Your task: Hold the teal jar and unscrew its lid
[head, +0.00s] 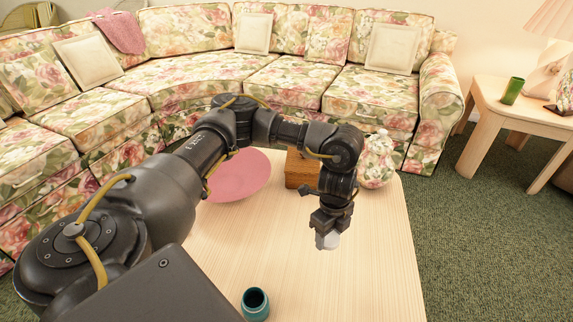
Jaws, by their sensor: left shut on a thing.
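The teal jar (256,313) stands upright on the table at the bottom edge of the head view, partly cut off by the frame. Its top is open, with a dark inside and no lid on it. My left gripper (328,240) points down over the table, above and to the right of the jar and well apart from it. It is shut on a small pale grey piece (331,241), which looks like the lid. My right gripper is not in view.
The light wooden table (375,265) holds a pink bowl (240,180), a brown box (299,170) and a floral ginger jar (377,165) behind my left arm. The table's right front is clear. A floral sofa (200,95) stands behind; a side table (520,112) is at right.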

